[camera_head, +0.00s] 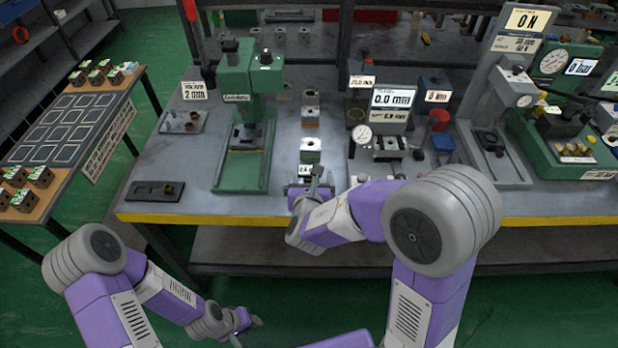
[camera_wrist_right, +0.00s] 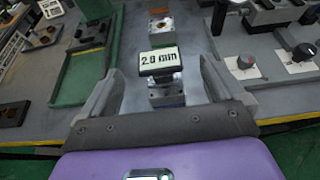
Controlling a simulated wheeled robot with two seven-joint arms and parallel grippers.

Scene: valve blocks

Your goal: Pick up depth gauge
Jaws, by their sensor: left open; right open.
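A small device with a black-framed display reading "2.0 mm" (camera_wrist_right: 161,61), apparently the depth gauge, stands between the fingers of my right gripper (camera_wrist_right: 160,78) in the right wrist view. A metal block shows just below the display. The fingers are spread on either side with gaps, and they do not touch it. In the head view my right gripper (camera_head: 314,182) is at the bench's front edge, partly covering the gauge, whose small label (camera_head: 305,170) shows. My left gripper (camera_head: 245,322) hangs low in front of the bench, away from the objects, and looks empty.
Valve blocks (camera_head: 310,150) stand behind the gauge. A green press (camera_head: 245,140) is to the left, and a fixture with a "0.0" display (camera_head: 392,97) to the right. A dark tray (camera_head: 154,191) lies at the front left. The bench's yellow edge (camera_head: 200,218) is close.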

